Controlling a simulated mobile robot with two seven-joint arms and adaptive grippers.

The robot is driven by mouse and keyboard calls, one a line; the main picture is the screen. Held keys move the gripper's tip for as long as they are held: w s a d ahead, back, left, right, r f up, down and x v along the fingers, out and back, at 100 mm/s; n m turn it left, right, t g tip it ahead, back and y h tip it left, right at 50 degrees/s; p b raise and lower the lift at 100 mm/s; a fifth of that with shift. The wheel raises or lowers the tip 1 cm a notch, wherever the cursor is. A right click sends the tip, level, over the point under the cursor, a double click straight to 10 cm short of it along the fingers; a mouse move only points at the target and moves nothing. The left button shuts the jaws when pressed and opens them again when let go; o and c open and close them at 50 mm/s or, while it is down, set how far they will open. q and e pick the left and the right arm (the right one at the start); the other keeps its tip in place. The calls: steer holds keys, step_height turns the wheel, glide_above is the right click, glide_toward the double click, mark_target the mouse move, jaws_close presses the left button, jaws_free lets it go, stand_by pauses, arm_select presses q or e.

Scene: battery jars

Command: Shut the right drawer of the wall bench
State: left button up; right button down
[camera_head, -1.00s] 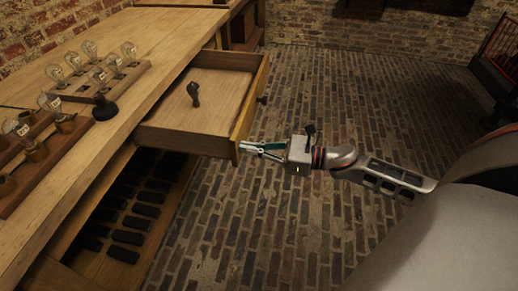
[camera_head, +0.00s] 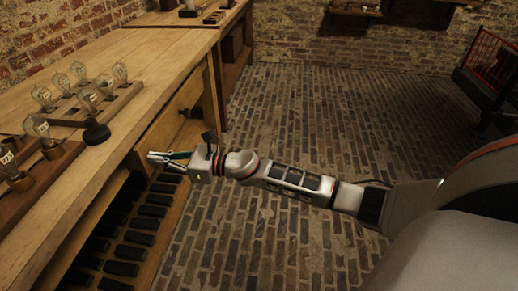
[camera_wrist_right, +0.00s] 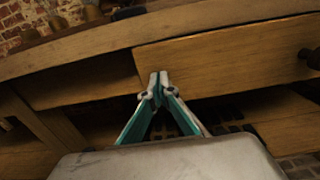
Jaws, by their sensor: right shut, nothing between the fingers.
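The right drawer (camera_head: 172,122) of the wall bench (camera_head: 150,62) sits under the bench top, its inside hidden. In the right wrist view the drawer front (camera_wrist_right: 225,58) fills the upper right, with the knob (camera_wrist_right: 312,58) at the edge. My right gripper (camera_head: 152,157) is shut and empty, with its fingertips (camera_wrist_right: 158,79) at the near lower corner of the drawer front; contact is unclear. My left gripper is not in view.
Wooden racks with glass bulbs (camera_head: 80,72) and a dark round-based object (camera_head: 96,132) stand on the bench top. Dark battery blocks (camera_head: 140,238) fill the shelf below the drawer. The brick floor (camera_head: 310,120) to the right is clear. A red-railed cart (camera_head: 490,60) stands far right.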

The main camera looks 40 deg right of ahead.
mark_target(145, 158)
steer(key=x, duration=0.4)
steer(key=shift+f, duration=0.15)
steer(key=shift+w+a, duration=0.3)
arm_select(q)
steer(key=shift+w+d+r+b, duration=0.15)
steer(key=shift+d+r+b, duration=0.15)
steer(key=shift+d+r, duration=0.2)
arm_select(e)
steer(key=shift+w, duration=0.1)
steer(key=shift+r, duration=0.25)
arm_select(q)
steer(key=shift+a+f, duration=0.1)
